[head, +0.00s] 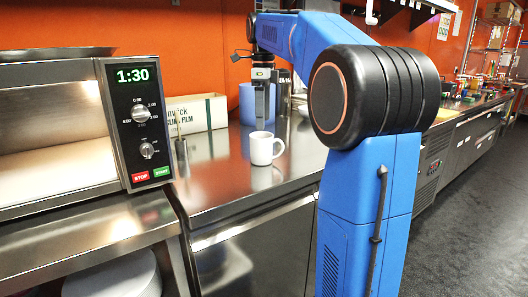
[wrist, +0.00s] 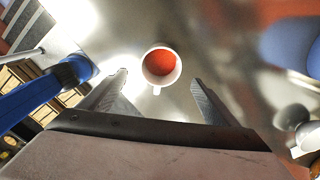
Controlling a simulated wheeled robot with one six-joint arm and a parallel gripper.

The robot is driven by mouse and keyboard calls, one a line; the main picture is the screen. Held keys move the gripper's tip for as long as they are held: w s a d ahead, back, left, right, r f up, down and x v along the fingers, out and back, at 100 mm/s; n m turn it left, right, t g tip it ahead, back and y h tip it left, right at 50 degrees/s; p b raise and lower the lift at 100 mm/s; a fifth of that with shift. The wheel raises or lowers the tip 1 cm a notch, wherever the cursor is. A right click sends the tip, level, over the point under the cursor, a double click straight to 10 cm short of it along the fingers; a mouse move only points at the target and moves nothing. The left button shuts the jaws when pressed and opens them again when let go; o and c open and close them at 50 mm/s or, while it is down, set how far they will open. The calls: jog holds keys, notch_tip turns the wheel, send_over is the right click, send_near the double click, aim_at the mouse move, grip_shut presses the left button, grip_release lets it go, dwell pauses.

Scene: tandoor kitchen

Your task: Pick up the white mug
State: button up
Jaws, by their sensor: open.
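The white mug (head: 263,149) stands upright on the steel counter (head: 215,182), near its front edge, with its handle toward the right in the head view. In the wrist view the mug (wrist: 161,66) shows from above with a red-orange inside, and its handle points toward my gripper. My gripper (head: 263,112) points down just above and behind the mug in the head view. In the wrist view its two fingers (wrist: 158,82) are apart, one on each side of the mug's handle line, with nothing between them that I can see held.
An oven with a control panel (head: 140,118) stands at the left. A cling film box (head: 196,113), a blue cylinder (head: 247,104) and a dark container (head: 284,92) stand behind on the counter. Bare counter lies left of the mug.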

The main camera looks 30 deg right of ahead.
aim_at(263, 149)
notch_tip(263, 149, down, 12)
dwell(0.6)
jog(key=c, duration=1.5)
